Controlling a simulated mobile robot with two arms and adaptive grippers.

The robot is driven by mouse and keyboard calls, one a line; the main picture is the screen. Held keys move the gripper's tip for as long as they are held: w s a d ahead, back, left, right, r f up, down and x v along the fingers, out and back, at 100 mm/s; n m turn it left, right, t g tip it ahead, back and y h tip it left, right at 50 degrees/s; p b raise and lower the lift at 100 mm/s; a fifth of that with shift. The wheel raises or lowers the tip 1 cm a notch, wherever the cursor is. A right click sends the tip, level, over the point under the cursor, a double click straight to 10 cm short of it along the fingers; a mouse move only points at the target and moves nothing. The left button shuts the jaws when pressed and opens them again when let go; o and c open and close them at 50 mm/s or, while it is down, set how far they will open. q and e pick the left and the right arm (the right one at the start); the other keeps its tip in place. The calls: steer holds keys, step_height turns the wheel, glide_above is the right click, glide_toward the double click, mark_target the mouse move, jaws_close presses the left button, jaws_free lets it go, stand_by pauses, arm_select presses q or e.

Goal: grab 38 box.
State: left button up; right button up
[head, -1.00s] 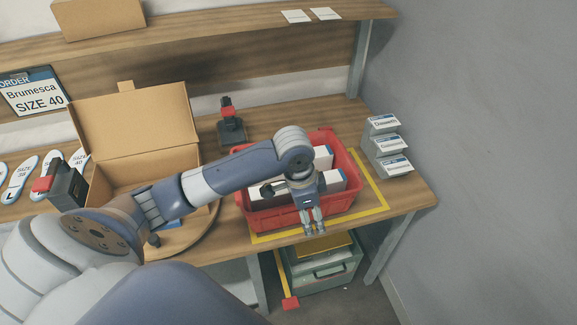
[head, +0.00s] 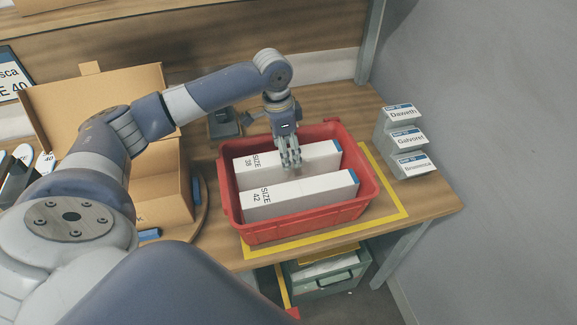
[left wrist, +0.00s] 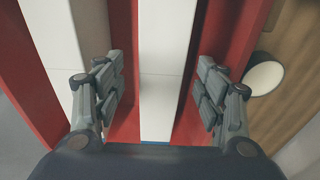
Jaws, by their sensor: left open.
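The white SIZE 38 box (head: 318,152) lies in the back half of the red crate (head: 310,223). A white SIZE 42 box (head: 305,193) lies parallel in front of it. My left gripper (head: 290,163) is open and points down over the SIZE 38 box. In the left wrist view, the SIZE 38 box (left wrist: 165,60) runs between the two spread fingers of my left gripper (left wrist: 160,92), with a gap on each side. The SIZE 42 box (left wrist: 62,35) is at the left there. My right gripper is not in view.
An open cardboard box (head: 100,95) stands left of the crate on a round wooden board. Stepped holders with name labels (head: 408,138) stand to the right. Yellow tape (head: 385,185) borders the crate. A dark stand (head: 224,123) is behind it.

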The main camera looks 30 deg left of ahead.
arm_select(q)
steer(key=shift+d+f, duration=0.1)
steer(key=shift+f, duration=0.5)
steer(key=shift+w+f, duration=0.2)
steer(key=shift+f, duration=0.1)
steer(key=shift+w+f+p, duration=0.1)
steer(key=shift+f+p, duration=0.2)
steer(key=shift+f, duration=0.1)
steer(key=f+p, duration=0.1)
steer(key=f, duration=0.2)
steer(key=shift+d+f, duration=0.2)
steer(key=shift+f, duration=0.4)
steer(key=shift+w+f, duration=0.1)
steer(key=shift+f, duration=0.05)
steer(key=c, duration=1.2)
steer(key=shift+c, duration=0.2)
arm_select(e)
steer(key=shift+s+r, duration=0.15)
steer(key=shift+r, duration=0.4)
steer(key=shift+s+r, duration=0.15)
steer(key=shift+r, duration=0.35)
